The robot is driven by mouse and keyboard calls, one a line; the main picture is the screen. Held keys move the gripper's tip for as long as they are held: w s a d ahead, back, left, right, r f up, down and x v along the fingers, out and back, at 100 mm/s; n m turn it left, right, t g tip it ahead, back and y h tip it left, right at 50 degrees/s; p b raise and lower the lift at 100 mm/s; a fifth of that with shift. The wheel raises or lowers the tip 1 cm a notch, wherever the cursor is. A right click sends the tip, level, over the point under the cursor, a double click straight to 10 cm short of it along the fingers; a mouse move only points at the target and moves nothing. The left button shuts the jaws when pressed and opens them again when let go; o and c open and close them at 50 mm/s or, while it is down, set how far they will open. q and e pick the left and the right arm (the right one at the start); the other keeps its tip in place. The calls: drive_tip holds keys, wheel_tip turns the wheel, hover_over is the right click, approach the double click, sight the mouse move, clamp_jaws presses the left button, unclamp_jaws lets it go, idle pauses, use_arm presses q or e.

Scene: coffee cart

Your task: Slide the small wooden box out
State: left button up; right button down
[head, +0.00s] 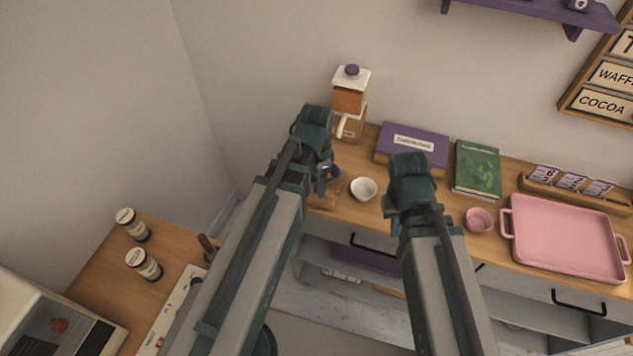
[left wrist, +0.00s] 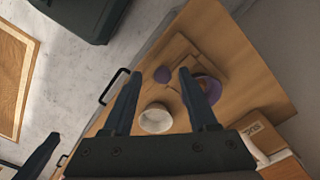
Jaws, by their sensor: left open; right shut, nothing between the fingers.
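In the head view the wooden piece (head: 325,201) is mostly hidden behind my left gripper (head: 322,184). My left gripper, also in the left wrist view (left wrist: 158,73), is open above the counter. My right gripper (head: 393,218) is shut and empty over the counter's front edge.
A white bowl (head: 363,188) stands close to the left gripper. A pink cup (head: 479,220), pink tray (head: 563,238), green book (head: 477,169) and purple book (head: 413,144) lie to the right. A dispenser (head: 349,98) stands behind. Two jars (head: 144,264) are at left.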

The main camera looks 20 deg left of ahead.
use_arm(q)
wheel_tip(320, 180, up, 13)
drive_tip(key=p, duration=1.2)
drive_tip(key=shift+p, duration=0.35)
use_arm(e)
wheel_tip(320, 180, up, 13)
use_arm(q)
drive_tip(key=s+d+f+n+y+b, duration=0.1)
drive_tip(key=s+d+f+n+b, duration=0.4)
drive_tip(key=s+d+f+b, duration=0.3)
wheel_tip(320, 180, down, 3)
drive_tip(key=d+b, duration=0.2)
drive_tip(key=b, duration=0.1)
drive_tip(key=shift+d+n, duration=0.3)
use_arm(e)
wheel_tip(320, 180, down, 11)
